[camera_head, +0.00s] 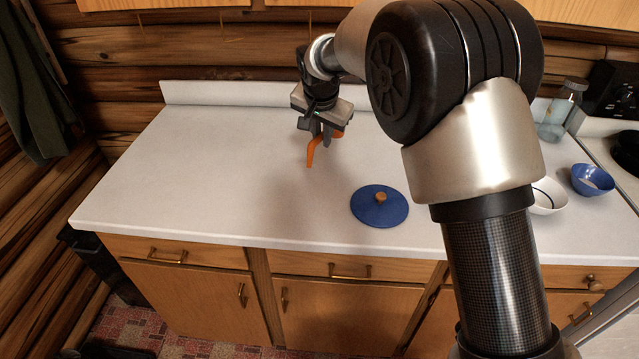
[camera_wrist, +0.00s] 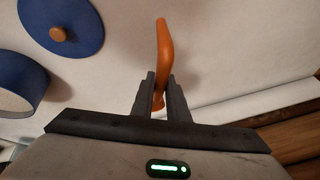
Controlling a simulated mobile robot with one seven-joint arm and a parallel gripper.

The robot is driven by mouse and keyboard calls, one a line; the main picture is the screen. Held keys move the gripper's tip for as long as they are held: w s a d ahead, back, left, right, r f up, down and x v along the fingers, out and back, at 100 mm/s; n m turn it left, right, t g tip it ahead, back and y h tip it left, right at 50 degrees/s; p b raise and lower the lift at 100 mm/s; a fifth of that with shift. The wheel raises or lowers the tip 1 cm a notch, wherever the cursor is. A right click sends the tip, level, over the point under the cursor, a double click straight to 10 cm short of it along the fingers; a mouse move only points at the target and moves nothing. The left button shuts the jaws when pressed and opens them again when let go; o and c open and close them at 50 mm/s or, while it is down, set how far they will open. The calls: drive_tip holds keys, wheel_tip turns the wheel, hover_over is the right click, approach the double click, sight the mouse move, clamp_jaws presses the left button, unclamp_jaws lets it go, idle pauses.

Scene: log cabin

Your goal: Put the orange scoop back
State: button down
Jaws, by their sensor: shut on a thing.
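The orange scoop (camera_head: 311,152) hangs from my gripper (camera_head: 318,129) over the white counter, its free end pointing down. In the wrist view the scoop (camera_wrist: 164,52) stands between the two dark fingers of my gripper (camera_wrist: 161,84), which are shut on it. One end of the scoop sits low between the fingers, and the other end extends away from them. I cannot tell whether its lower end touches the counter.
A blue lid (camera_head: 380,206) with a wooden knob lies on the counter (camera_head: 190,180). A blue pot (camera_wrist: 20,85) shows in the wrist view; my arm hides it in the head view. A white bowl (camera_head: 548,197), a blue bowl (camera_head: 592,180) and a bottle (camera_head: 562,108) stand right. The counter's left side is clear.

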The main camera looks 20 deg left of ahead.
drive_tip(key=f, duration=0.2)
drive_tip(key=a+f, duration=0.1)
drive_tip(key=f, duration=0.2)
drive_tip(key=shift+a+f, duration=0.25)
drive_tip(key=shift+f, duration=2.15)
drive_tip(key=shift+f, duration=0.25)
drive_tip(key=c, duration=1.7)
unclamp_jaws()
drive_tip(key=shift+r, duration=0.15)
drive_tip(key=shift+r, duration=0.1)
